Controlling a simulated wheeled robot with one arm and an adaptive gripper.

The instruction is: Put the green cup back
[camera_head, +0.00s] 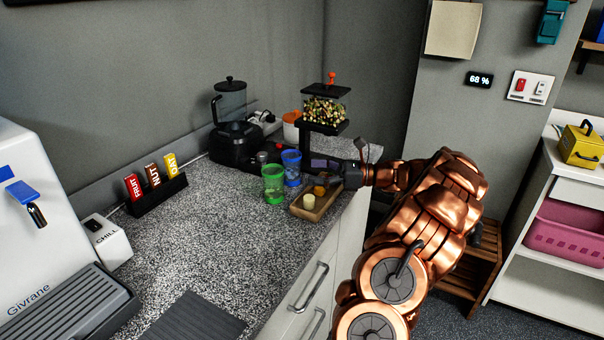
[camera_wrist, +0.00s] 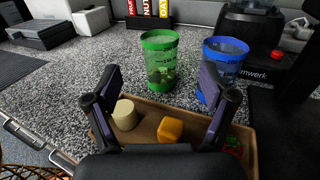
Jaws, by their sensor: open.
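The green cup (camera_head: 273,185) stands upright on the speckled counter, left of and in front of the blue cup (camera_head: 291,168). In the wrist view the green cup (camera_wrist: 160,60) is see-through, with some dark pieces in its lower part, and the blue cup (camera_wrist: 222,66) stands to its right. My gripper (camera_wrist: 156,90) is open, its two fingers spread over a wooden tray, with the green cup beyond them. No cup is between the fingers. In the head view my arm reaches in from the right and the fingertips are hard to make out.
The wooden tray (camera_head: 325,205) holds a pale cylinder (camera_wrist: 125,114) and an orange-yellow block (camera_wrist: 170,129). A blender (camera_head: 231,120) and a dispenser (camera_head: 325,108) of mixed pieces stand behind. Bar boxes (camera_head: 153,180) sit in a black rack at left. The counter left of the cups is clear.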

